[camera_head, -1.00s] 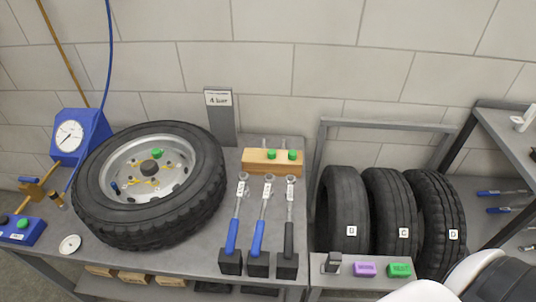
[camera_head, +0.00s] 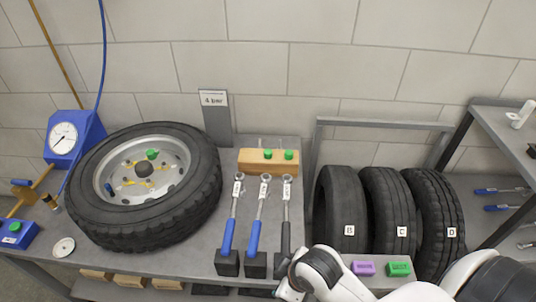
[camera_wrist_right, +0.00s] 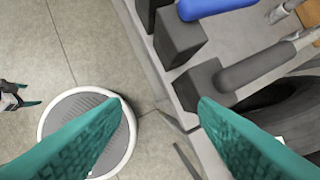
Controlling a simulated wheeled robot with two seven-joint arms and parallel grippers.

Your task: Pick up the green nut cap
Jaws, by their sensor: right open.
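Two green nut caps, one on the left (camera_head: 268,154) and one on the right (camera_head: 289,155), sit on a wooden block (camera_head: 250,168) at the back of the bench. Another green cap (camera_head: 152,154) is on the wheel (camera_head: 200,207) at left. My right arm reaches in at the lower right of the head view, its gripper not clearly seen there. In the right wrist view my right gripper (camera_wrist_right: 160,103) has its teal fingers wide apart with nothing between them. My left gripper (camera_wrist_right: 30,95) shows small at that view's left edge, its teal fingertips apart and empty.
Three wrenches with blue or black handles stand in dark holders (camera_head: 227,263) before the block. Tires B, C and D (camera_head: 349,205) stand in a rack at right. Purple (camera_head: 363,268) and green (camera_head: 398,268) blocks lie near my right arm. A gauge (camera_head: 65,138) is at left.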

